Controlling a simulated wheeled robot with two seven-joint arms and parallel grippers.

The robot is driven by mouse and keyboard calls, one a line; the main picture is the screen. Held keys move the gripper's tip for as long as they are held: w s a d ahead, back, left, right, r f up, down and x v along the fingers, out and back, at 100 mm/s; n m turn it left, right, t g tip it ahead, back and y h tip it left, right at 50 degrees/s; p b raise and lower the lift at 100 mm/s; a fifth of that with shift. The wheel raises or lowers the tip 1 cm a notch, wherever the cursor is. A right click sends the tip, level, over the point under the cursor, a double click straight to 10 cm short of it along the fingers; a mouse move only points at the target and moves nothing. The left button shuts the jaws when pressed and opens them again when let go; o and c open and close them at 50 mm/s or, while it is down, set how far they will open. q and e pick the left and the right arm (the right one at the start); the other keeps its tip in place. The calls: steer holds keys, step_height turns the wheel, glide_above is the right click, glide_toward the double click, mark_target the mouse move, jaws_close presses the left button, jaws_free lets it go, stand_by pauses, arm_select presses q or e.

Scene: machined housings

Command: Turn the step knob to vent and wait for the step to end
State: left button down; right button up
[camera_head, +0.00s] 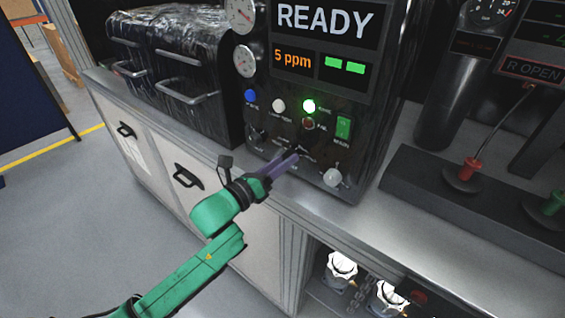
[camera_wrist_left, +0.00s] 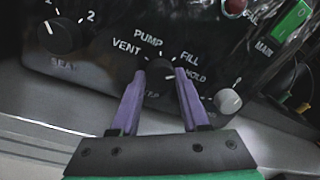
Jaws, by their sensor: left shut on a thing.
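The control panel (camera_head: 385,85) reads READY and 5 ppm beside two green bars. A green lamp (camera_head: 309,106) on it is lit. In the left wrist view the dark step knob (camera_wrist_left: 160,70) has VENT, PUMP, FILL and HOLD printed around it, with VENT on the left. A small pale mark on the knob's right side seems to face HOLD, but it is hard to make out. My left gripper (camera_head: 297,156) has its purple fingers on either side of the knob, shut on it. They also show in the left wrist view (camera_wrist_left: 160,80). My right gripper is out of view.
A black knob (camera_wrist_left: 62,36) marked 1 and 2 is left of the step knob. A pale knob (camera_head: 332,177) and a green MAIN switch (camera_head: 343,128) are to the right. The bench edge runs below.

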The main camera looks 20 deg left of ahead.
arm_select(q)
steer(key=n, duration=0.3)
steer(key=shift+n, duration=0.4)
steer(key=n, duration=0.2)
steer(key=shift+n+t, duration=0.3)
steer(key=shift+n, duration=0.1)
steer(key=n, duration=0.5)
steer(key=shift+n+y+p, duration=0.3)
steer(key=shift+n+p, duration=0.1)
steer(key=n+p, duration=0.1)
steer(key=n, duration=0.2)
steer(key=n+p, duration=0.1)
steer(key=n, duration=0.2)
steer(key=shift+d+t+y, duration=0.1)
steer(key=shift+t+y, duration=0.2)
steer(key=n+p, duration=0.2)
steer(key=n, duration=0.2)
steer(key=shift+y, duration=0.3)
steer(key=shift+n+p, duration=0.5)
steer(key=shift+n, duration=0.8)
steer(key=shift+f, duration=0.1)
steer(key=shift+s+d, duration=0.1)
steer(key=shift+c, duration=2)
jaws_free()
